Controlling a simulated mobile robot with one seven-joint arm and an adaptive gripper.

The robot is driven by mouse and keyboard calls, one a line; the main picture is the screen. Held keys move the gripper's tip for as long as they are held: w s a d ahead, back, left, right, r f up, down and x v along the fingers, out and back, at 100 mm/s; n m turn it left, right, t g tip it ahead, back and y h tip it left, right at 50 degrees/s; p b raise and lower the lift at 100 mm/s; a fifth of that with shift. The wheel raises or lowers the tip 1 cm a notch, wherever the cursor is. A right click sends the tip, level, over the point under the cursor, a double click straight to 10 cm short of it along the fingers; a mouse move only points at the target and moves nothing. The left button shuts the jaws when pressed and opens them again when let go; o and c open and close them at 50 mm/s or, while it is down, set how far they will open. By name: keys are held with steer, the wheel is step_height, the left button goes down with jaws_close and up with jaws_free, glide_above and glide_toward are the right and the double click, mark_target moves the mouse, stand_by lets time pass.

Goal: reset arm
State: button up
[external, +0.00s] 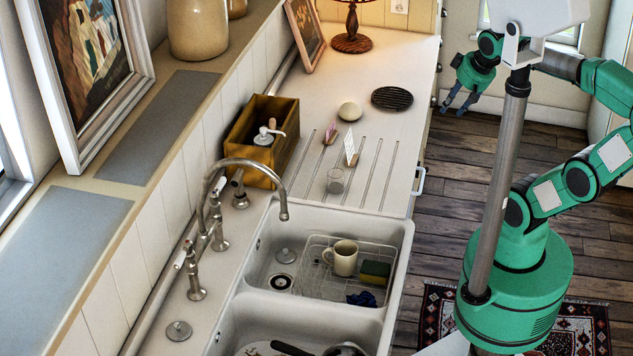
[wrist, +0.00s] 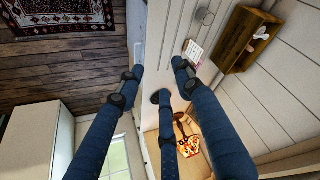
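My arm is green and grey and stands at the right of the external view. My gripper (external: 459,107) hangs beyond the far right edge of the counter, above the wooden floor. In the wrist view my gripper (wrist: 158,82) shows blue fingers with dark joints, spread apart and empty. Nothing is seen touching the fingers.
The counter (external: 400,75) holds a wooden box (external: 240,135), a pale round object (external: 350,111), a dark round trivet (external: 392,98), a glass (external: 335,181) and a lamp (external: 352,41). The sink rack holds a mug (external: 343,258) and sponge (external: 375,272). Open floor (external: 465,165) lies right.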

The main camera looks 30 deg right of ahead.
steer(key=shift+m+h, duration=0.3)
steer(key=s+d+f, duration=0.2)
steer(key=shift+s+d+f, duration=0.1)
steer(key=shift+d+f, duration=0.1)
steer(key=shift+d, duration=0.1)
